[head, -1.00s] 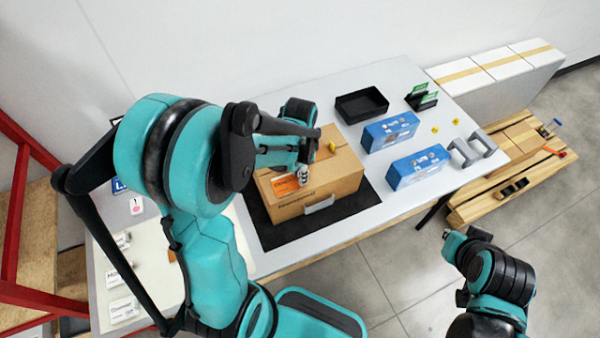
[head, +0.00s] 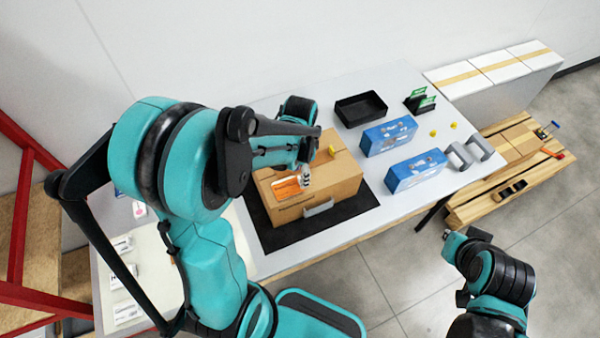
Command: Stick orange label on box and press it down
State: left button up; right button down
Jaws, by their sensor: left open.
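The cardboard box (head: 338,180) sits on a black mat (head: 352,208) on the table, its grey handle facing the front. The orange label (head: 287,187) lies at the left part of the box's top; whether it is flat against the cardboard all over I cannot tell. My left gripper (head: 304,178) is open, just above the box top at the label's right edge. Its arm hides the back left of the box. My right arm hangs at the lower right, off the table; its gripper (head: 456,243) is small and its jaws are unclear.
A black tray (head: 361,107) and two blue boxes (head: 389,136) (head: 416,171) stand right of the cardboard box. Grey brackets (head: 468,153) and small yellow pieces (head: 433,133) lie near the table's right edge. Label sheets (head: 125,276) lie at the left.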

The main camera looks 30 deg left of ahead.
pick_arm(q)
jog(key=shift+r+p, duration=1.4)
jog(key=shift+r, duration=0.7)
